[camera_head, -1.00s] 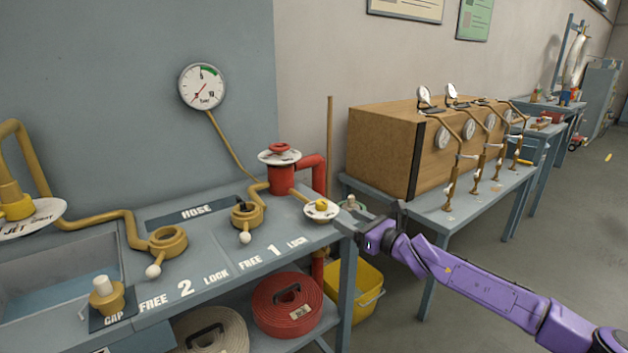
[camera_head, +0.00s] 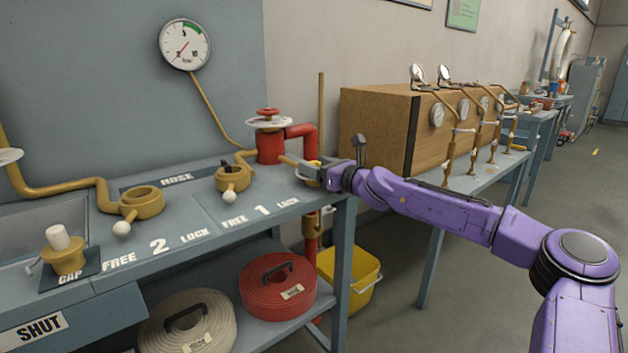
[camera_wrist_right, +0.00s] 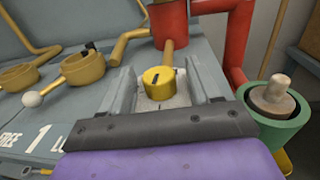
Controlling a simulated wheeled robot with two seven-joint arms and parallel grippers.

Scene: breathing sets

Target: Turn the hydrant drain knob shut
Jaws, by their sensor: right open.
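A round yellow knob (camera_wrist_right: 158,84) with a dark mark on top sits on a pale plate at the bench's right end, beside the red hydrant (camera_head: 270,147); I take it as the drain knob. In the head view the knob (camera_head: 314,164) is mostly hidden by my right gripper (camera_head: 312,174). In the right wrist view the right gripper (camera_wrist_right: 158,76) is open, with one finger on each side of the knob and gaps showing, so it does not grip it. The mark's exact setting is hard to read. My left gripper is not in view.
A red pipe (camera_wrist_right: 238,40) rises close to the right finger, and a green cup-like fitting (camera_wrist_right: 286,130) with a beige top stands to the right. Yellow couplings (camera_head: 232,178) lie left along the bench. A yellow bucket (camera_head: 352,280) stands below, and a wooden cabinet (camera_head: 385,125) is behind.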

